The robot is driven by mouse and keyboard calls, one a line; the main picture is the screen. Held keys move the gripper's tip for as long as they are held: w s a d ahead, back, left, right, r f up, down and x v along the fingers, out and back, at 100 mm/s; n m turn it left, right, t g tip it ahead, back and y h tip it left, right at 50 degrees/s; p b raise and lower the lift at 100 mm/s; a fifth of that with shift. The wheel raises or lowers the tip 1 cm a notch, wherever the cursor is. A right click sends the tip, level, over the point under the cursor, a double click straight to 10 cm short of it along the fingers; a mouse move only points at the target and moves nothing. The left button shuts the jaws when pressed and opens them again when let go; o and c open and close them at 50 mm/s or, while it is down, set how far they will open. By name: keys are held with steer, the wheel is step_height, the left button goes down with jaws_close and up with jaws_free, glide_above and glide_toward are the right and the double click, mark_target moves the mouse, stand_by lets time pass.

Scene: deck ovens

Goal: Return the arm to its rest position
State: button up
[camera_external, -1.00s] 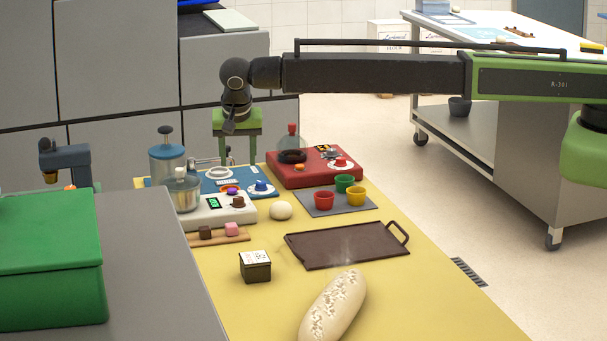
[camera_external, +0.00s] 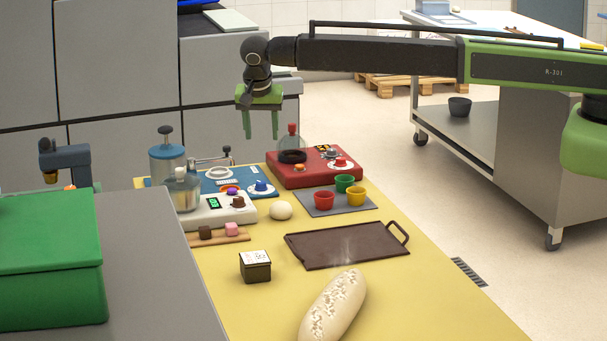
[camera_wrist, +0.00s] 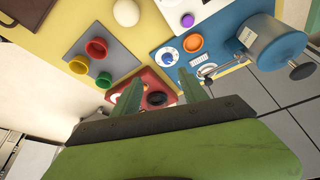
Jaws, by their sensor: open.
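My gripper (camera_external: 261,126) is open and empty, with its green fingers pointing down. It hangs above the far end of the yellow table (camera_external: 425,290), over the back of the blue panel and left of the red device (camera_external: 318,172). In the wrist view, my gripper's two green fingers (camera_wrist: 163,98) stand apart with nothing held. The red device (camera_wrist: 165,86) lies below and between them. My dark and green arm reaches in from the right, nearly level, high above the table.
On the table are a blue panel (camera_external: 213,180), a grey mat (camera_external: 322,205) with red, green and yellow cups, a brown tray (camera_external: 345,246), a loaf (camera_external: 333,305) and a dough ball (camera_external: 281,210). A metal cart (camera_external: 550,160) stands at right. A green box (camera_external: 50,250) is front left.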

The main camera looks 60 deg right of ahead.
steer(key=s+d+f+n+g+y+b, duration=0.1)
steer(key=s+d+f, duration=0.1)
steer(key=s+d, duration=0.8)
steer(key=s+d+f+n+y+b, duration=0.1)
steer(key=s+d+f+b, duration=0.15)
steer(key=s+d, duration=0.75)
steer(key=s+d+n+y, duration=0.1)
steer(key=s+n+y, duration=0.1)
steer(key=s+n, duration=0.9)
steer(key=shift+s+d+f+g, duration=0.25)
steer(key=shift+s+f+g, duration=0.15)
steer(key=shift+s, duration=0.15)
